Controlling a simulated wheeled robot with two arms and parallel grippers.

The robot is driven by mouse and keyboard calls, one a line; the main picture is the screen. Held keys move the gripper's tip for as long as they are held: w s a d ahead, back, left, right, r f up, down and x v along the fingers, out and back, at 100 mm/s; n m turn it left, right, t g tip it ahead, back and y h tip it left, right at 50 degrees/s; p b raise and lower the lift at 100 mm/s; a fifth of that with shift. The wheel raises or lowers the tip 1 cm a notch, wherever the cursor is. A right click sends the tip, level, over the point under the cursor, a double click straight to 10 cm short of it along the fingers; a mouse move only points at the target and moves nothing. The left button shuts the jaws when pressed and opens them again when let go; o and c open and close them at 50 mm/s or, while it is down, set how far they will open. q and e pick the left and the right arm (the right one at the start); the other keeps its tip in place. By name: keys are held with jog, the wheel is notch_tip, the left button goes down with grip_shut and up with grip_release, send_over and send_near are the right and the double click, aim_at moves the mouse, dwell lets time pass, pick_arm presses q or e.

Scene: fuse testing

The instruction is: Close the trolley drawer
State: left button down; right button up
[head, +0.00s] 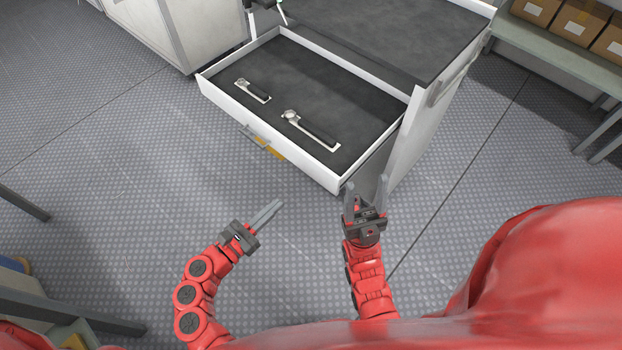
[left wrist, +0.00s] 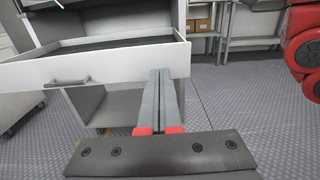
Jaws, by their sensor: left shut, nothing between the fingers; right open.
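The trolley drawer (head: 312,82) is pulled well out of the trolley (head: 410,38), with a dark lining and a white front. Two tools lie in it: a smaller one (head: 253,90) and a larger one (head: 310,128). The drawer's handle (head: 256,138) is on the front; it also shows in the left wrist view (left wrist: 66,82). My left gripper (head: 278,204) is shut and empty, in front of the drawer and apart from it in the head view. My right gripper (head: 366,188) is open and empty near the drawer's right front corner.
A grey cabinet (head: 170,30) stands at the upper left. A shelf with cardboard boxes (head: 575,22) is at the upper right. Dark table or frame edges (head: 70,315) show at the lower left. The patterned floor (head: 110,170) is clear in front of the drawer.

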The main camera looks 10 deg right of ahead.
aim_at(317, 166)
pick_arm(q)
jog(key=x, duration=1.3)
jog(key=shift+w+d, duration=0.2)
